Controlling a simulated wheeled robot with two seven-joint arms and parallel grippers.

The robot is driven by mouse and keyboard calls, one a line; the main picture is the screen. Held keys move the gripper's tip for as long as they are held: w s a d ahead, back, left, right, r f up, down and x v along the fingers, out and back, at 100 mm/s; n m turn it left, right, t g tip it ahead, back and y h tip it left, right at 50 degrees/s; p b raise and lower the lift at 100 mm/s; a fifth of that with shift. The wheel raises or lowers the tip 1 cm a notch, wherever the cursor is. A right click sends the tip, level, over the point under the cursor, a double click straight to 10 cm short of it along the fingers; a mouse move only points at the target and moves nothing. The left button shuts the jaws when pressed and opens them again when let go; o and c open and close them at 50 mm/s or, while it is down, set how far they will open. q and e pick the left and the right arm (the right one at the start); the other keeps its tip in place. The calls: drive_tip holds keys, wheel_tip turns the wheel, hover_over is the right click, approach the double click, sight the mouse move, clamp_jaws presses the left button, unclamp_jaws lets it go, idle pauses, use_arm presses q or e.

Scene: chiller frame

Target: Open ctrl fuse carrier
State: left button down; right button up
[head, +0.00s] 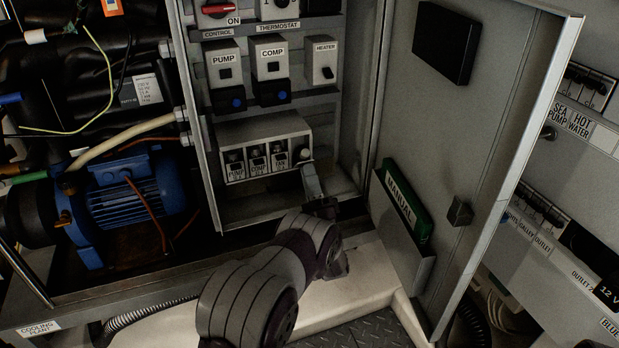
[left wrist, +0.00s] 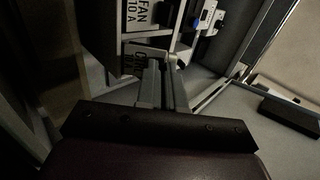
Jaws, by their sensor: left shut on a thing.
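The fuse block (head: 262,131) is a pale box low in the open cabinet, with a row of labelled carriers on its front. The pump carrier (head: 235,168), comp carrier (head: 257,162) and fan carrier (head: 280,157) show in the head view. The ctrl fuse carrier (left wrist: 142,54), at the right end, is largely hidden by my gripper in the head view; its label shows partly in the left wrist view. My left gripper (head: 306,163) is shut on the ctrl carrier; its fingers (left wrist: 163,68) reach to beside that label. My right gripper is not in view.
Pump, comp and heater switches (head: 324,61) sit above the block. The cabinet door (head: 497,100) stands open at right, its pocket holding a green manual (head: 406,203). A blue motor (head: 131,188) and pipes lie left of the cabinet.

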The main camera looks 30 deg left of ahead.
use_arm(q)
drive_tip(key=c, duration=1.3)
unclamp_jaws()
drive_tip(key=shift+o, duration=0.2)
drive_tip(key=b+v, duration=0.2)
drive_tip(key=v, duration=1)
drive_tip(key=shift+s+d+f, duration=0.2)
drive_tip(key=shift+d+f, duration=0.05)
drive_tip(key=shift+o, duration=1.7)
drive_tip(key=w+d+r+h+p, duration=0.1)
drive_tip(key=w+d+r+p, duration=0.1)
drive_tip(key=r, duration=0.3)
drive_tip(key=shift+w+d+n, duration=0.3)
drive_tip(key=shift+w+d, duration=0.15)
drive_tip(key=shift+d, duration=0.4)
drive_tip(key=s+a+n+g+h+p, duration=0.25)
drive_tip(key=s+n, duration=0.25)
drive_tip(key=n, duration=1.2)
drive_tip(key=b+x, duration=0.3)
drive_tip(key=x, duration=0.9)
drive_tip(key=shift+w+f+g, duration=0.2)
drive_tip(key=shift+w+g, duration=0.15)
drive_tip(key=shift+g, duration=0.1)
